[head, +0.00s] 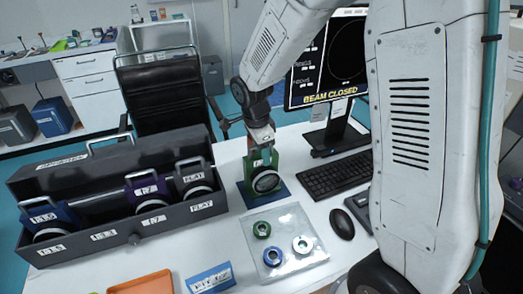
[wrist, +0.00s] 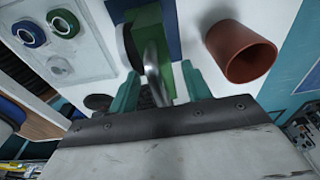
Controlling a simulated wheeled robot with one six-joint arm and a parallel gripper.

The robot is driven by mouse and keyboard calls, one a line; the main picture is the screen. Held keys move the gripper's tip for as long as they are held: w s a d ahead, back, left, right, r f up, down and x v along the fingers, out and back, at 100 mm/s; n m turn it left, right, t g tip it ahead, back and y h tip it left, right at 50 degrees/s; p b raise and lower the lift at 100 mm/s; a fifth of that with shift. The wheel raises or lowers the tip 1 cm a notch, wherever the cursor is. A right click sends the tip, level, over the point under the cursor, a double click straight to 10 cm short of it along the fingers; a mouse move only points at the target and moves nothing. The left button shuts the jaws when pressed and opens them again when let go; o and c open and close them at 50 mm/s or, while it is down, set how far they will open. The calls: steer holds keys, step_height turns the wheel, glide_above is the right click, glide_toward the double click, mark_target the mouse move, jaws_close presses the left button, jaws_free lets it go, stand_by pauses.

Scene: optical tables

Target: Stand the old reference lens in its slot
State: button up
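A green lens mount (head: 263,163) with a dark round front stands upright on a blue mat (head: 283,189) right of the case. In the wrist view its green body (wrist: 147,22) and curved metal handle (wrist: 156,75) show. My gripper (wrist: 160,88) is low over it, its teal fingers apart on either side of the handle with visible gaps. It also shows in the head view (head: 261,138). The open dark case (head: 137,242) holds a blue mount (head: 50,217), a purple mount (head: 147,189) and a grey mount (head: 193,175). A labelled slot between blue and purple looks empty.
A clear plate (head: 283,265) with several small rings lies in front of the mat. A keyboard (head: 335,179) and mouse (head: 341,223) lie to its right. An orange tray (head: 143,284) and a blue sign (head: 209,278) are in front.

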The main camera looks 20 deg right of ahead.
steer(key=r, duration=0.4)
steer(key=a+r, duration=0.1)
steer(key=r, duration=0.7)
steer(key=shift+a+r, duration=0.1)
steer(key=shift+a, duration=0.15)
steer(key=s+d+r+n, duration=0.1)
steer(key=s+r+n, duration=0.1)
steer(key=s+n, duration=0.4)
steer(key=s+d+r+n+y, duration=0.1)
steer(key=s+n, duration=0.5)
steer(key=s, duration=0.6)
steer(key=s+d+r+n+t, duration=0.1)
steer(key=s+d+r+n, duration=0.1)
steer(key=s+n, duration=0.4)
steer(key=s+r, duration=0.1)
steer(key=s, duration=0.3)
steer(key=shift+d+r, duration=0.25)
steer(key=shift+d, duration=0.05)
